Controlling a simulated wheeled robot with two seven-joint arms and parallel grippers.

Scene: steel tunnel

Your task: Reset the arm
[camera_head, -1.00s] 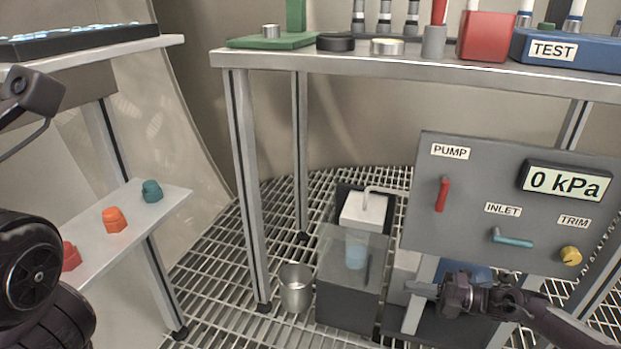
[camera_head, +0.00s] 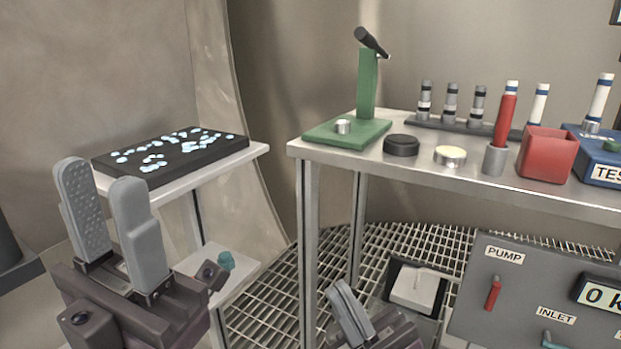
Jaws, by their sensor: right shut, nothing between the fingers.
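My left gripper (camera_head: 102,180) is large in the foreground at the left, fingers pointing up. Its two grey ribbed fingers stand apart with nothing between them. It overlaps the view of the left shelf. My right gripper (camera_head: 343,290) is at the bottom centre, fingers up and together, with nothing held. It appears in front of the grating and beside the steel table's front leg. The lower parts of both arms are out of the picture.
A steel table (camera_head: 305,150) bears a green stand (camera_head: 367,85), a black puck (camera_head: 401,145), a red box (camera_head: 546,155) and several tubes. A black tray (camera_head: 170,150) lies on the left shelf. The grey pump panel (camera_head: 470,305) stands at lower right.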

